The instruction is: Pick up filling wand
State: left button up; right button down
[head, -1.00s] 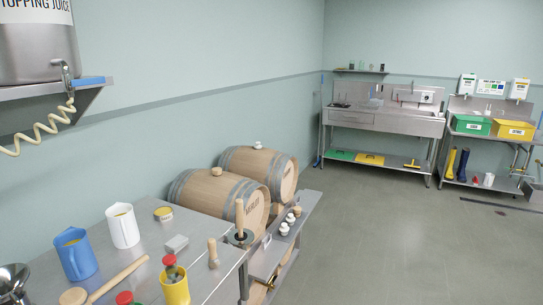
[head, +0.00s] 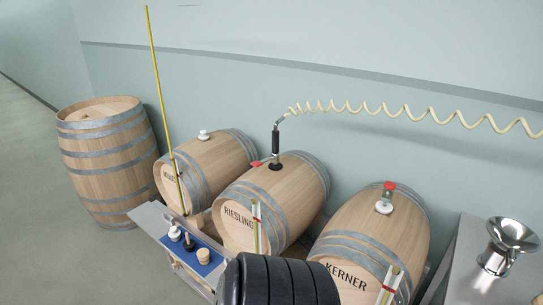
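The filling wand (head: 276,144) has a black grip, a bent metal top and a small red part near its foot. It stands upright in the top opening of the RIESLING barrel (head: 236,218), and its lower end is hidden inside. A cream coiled hose (head: 400,109) runs from its top to the right edge of the head view. No fingers of either gripper show in this view.
The KERNER barrel (head: 379,233) with a red-topped stopper stands to the right, another lying barrel (head: 207,165) to the left, and an upright barrel (head: 107,165) at far left. A yellow rod (head: 159,85) rises at left. A metal funnel (head: 504,243) stands on the right table.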

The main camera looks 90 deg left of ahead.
aim_at(275, 165)
jog(key=u, duration=2.75)
jog(key=z, duration=0.4)
jog(key=l+z, duration=0.15)
jog(key=z, duration=0.7)
jog(key=i+z, duration=0.1)
jog(key=z, duration=0.3)
jog(key=u, duration=1.75)
jog(key=i+j+z, duration=0.15)
jog(key=k+j, duration=0.05)
jog(key=j, duration=0.05)
